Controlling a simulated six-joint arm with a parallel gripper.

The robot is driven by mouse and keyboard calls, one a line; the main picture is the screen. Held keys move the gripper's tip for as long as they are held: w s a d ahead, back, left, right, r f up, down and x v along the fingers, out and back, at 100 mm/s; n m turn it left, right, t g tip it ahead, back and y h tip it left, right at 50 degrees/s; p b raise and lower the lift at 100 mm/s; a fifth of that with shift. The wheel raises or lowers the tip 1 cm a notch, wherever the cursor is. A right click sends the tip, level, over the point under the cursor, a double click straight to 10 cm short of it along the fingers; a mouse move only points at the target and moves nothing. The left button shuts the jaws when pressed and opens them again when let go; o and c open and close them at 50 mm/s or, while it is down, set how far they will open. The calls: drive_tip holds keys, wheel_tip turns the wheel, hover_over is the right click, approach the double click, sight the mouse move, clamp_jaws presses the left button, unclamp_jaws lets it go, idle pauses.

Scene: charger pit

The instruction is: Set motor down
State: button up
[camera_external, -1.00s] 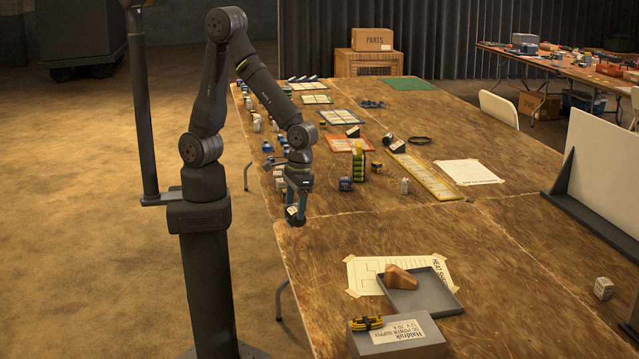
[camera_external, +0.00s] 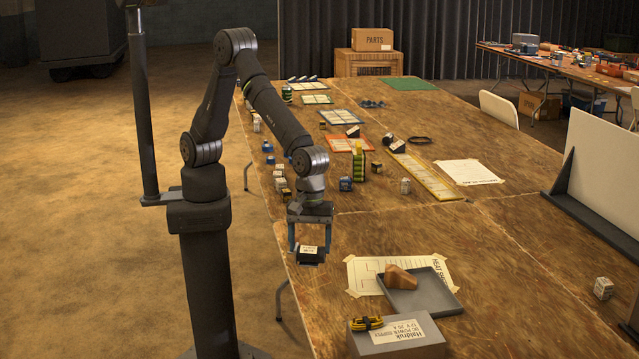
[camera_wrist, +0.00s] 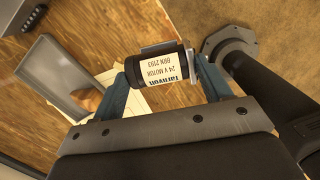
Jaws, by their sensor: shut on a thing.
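The motor (camera_external: 311,255) is a small black cylinder with a white label. My gripper (camera_external: 310,252) is shut on it and holds it near the left edge of the wooden table. A small gap seems to lie between the motor and the table, but the exact height is hard to tell.
A grey tray (camera_external: 428,302) with a brown block (camera_external: 399,277) overlaps a white taped sheet (camera_external: 359,276) to the right. A power supply box (camera_external: 362,344) with a yellow-black tool stands in front. Several small parts and coloured mats lie farther back. Bare wood (camera_external: 375,232) lies right of my gripper.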

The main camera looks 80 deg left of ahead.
drive_tip(key=s+d+n, duration=0.3)
drive_tip(key=d+n, duration=0.1)
drive_tip(key=d, duration=0.3)
drive_tip(key=shift+w+d+f, duration=0.2)
drive_tip(key=shift+w+f, duration=5.35)
drive_tip(key=shift+w, duration=0.15)
drive_tip(key=shift+f, duration=0.2)
drive_tip(key=o, duration=1.2)
drive_tip(key=r, duration=0.4)
drive_tip(key=a+r, duration=0.1)
drive_tip(key=r, duration=0.7)
drive_tip(key=shift+a+r, duration=0.1)
drive_tip(key=shift+a, duration=0.15)
